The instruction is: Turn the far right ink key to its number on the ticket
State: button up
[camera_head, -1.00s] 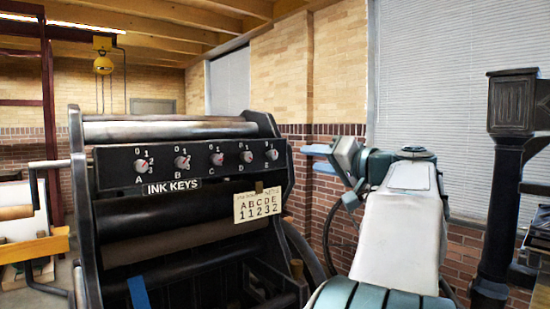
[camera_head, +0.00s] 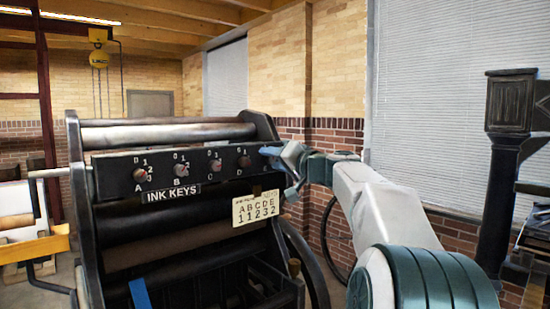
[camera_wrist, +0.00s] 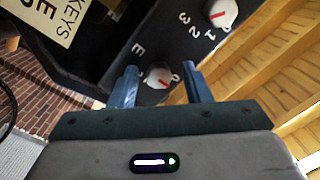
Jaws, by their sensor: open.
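The far right ink key E (camera_wrist: 158,77) is a pale round knob with a red mark on the black panel. In the wrist view it lies between the two blue fingers of my gripper (camera_wrist: 159,70), which is open with a finger on either side. I cannot tell whether they touch the knob. In the head view my gripper (camera_head: 270,152) hides key E and its numbers. The cream ticket (camera_head: 256,207) hangs below the panel and reads A 1, B 1, C 2, D 3, E 2. It also shows partly in the wrist view (camera_wrist: 45,14).
Key D (camera_head: 244,161) sits just left of my gripper and shows in the wrist view (camera_wrist: 220,12). Keys C (camera_head: 215,165), B (camera_head: 181,169) and A (camera_head: 139,174) are further left. Press rollers (camera_head: 168,134) run above the panel. A black column (camera_head: 505,170) stands at right.

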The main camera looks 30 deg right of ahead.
grip_shut()
jog(key=shift+m+b, duration=0.3)
jog(key=shift+b, duration=0.05)
jog(key=m+b, duration=0.1)
jog(key=m, duration=0.1)
jog(key=shift+f+m, duration=0.1)
jog(key=shift+m, duration=0.3)
jog(key=m+b, duration=0.1)
jog(key=m, duration=0.3)
jog(key=shift+m, duration=0.4)
jog(key=m, duration=0.4)
jog(key=shift+m, duration=0.3)
jog(key=shift+m+t+h+p, duration=0.3)
jog(key=shift+m+p, duration=0.1)
jog(key=shift+m, duration=1.5)
